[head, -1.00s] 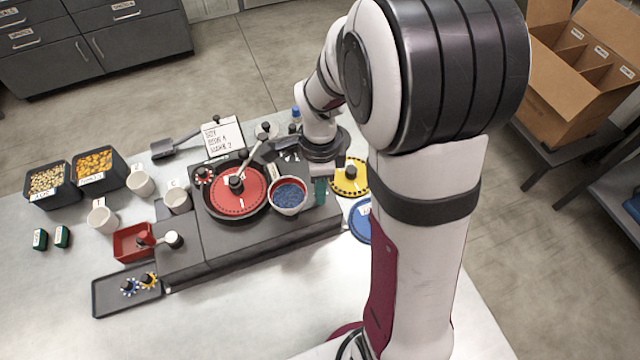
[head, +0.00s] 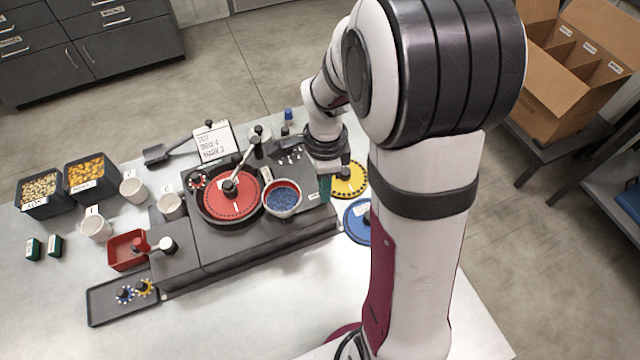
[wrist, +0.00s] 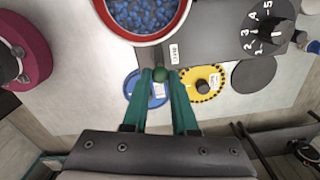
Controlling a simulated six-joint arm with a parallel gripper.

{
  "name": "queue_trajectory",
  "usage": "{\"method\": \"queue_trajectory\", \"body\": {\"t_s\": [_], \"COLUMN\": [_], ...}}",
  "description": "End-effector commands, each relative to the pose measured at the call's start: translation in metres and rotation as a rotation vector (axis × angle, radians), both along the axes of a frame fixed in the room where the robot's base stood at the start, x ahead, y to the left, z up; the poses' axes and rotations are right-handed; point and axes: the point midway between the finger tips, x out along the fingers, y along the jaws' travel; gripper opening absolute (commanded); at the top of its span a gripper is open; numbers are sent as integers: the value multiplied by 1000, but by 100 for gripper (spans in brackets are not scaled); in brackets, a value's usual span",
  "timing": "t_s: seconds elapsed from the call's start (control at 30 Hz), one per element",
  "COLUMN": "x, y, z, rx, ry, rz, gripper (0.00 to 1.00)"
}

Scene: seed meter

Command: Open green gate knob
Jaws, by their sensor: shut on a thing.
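The green gate knob (wrist: 160,74) is a small ball at the machine's edge, just below the bowl in the wrist view. My gripper (wrist: 160,77) is shut on it, with one teal finger on each side. In the head view my gripper (head: 325,188) points down at the right end of the machine, beside the bowl. The knob is hidden there behind the fingers and wrist. A small white label (wrist: 174,52) lies on the machine beside the knob.
The white, red-rimmed bowl (head: 283,198) holds blue seeds. A yellow disc (head: 348,180) and a blue disc (head: 358,222) lie on the table close to my gripper. The red plate (head: 232,196) and its crank stand left of the bowl. The front of the table is clear.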

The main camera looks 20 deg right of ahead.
Motion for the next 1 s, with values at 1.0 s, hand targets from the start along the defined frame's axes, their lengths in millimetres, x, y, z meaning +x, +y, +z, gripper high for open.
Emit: {"method": "queue_trajectory", "body": {"t_s": [1.0], "x": [1], "y": [0], "z": [134], "rx": [-2], "ry": [-6], "rz": [0], "gripper": [56]}}
